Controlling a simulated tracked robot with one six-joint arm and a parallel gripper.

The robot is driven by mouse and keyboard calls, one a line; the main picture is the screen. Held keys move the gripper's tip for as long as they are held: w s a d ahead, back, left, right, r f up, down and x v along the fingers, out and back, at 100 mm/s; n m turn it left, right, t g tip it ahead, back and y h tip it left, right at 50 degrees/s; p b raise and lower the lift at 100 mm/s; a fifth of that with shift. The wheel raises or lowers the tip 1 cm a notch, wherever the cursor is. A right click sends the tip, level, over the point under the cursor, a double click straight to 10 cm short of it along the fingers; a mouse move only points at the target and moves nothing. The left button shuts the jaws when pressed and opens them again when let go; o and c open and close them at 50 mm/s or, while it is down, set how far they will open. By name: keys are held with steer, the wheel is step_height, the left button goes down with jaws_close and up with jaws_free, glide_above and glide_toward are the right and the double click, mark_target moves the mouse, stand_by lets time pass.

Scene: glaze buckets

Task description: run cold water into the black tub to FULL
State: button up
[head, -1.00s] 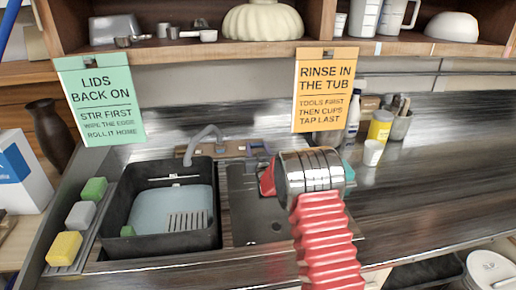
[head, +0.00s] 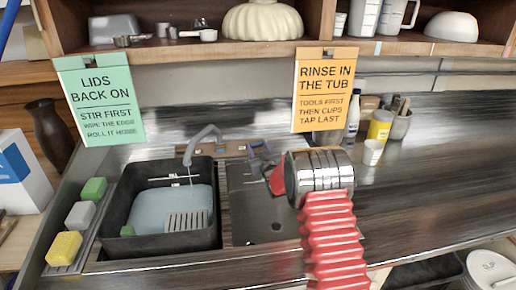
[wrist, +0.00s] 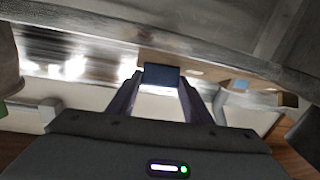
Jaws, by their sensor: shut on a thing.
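The black tub (head: 120,222) sits in the left sink basin and holds pale blue water (head: 160,208). A pale mark shows on its inner back wall, above the water. My gripper (head: 260,148) is at the back of the sink, right of the spout. In the wrist view, my gripper (wrist: 161,78) is shut on a dark blue block, seemingly the tap's blue handle (wrist: 161,75). The handle's base is hard to make out.
A grey drain rack (head: 187,222) shows in the tub. Green, grey and yellow sponges (head: 64,246) line the left rim. The right basin (head: 250,214) is empty. A white cup (head: 372,152) and yellow jar (head: 380,125) stand at the back right. Two signs hang above.

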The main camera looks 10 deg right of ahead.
steer(key=shift+w+d+n+g+y, duration=0.15)
steer(key=shift+n+g+y, duration=0.2)
steer(key=shift+n+y, duration=0.6)
steer(key=shift+s+d+n+g+y, duration=0.1)
steer(key=shift+n+g+y, duration=0.3)
steer(key=shift+n+y, duration=0.55)
steer(key=shift+w+d+n+g+y, duration=0.15)
steer(key=shift+n+g+y, duration=0.35)
steer(key=shift+n, duration=0.8)
steer(key=shift+r+n+g+y, duration=0.1)
steer(key=shift+n+g+y, duration=0.35)
steer(key=shift+n+y, duration=0.45)
steer(key=shift+n, duration=0.5)
steer(key=o, duration=1.1)
steer(key=shift+c, duration=0.2)
steer(key=shift+s, duration=0.15)
steer(key=v, duration=0.7)
steer(key=shift+d, duration=0.25)
steer(key=shift+r, duration=0.1)
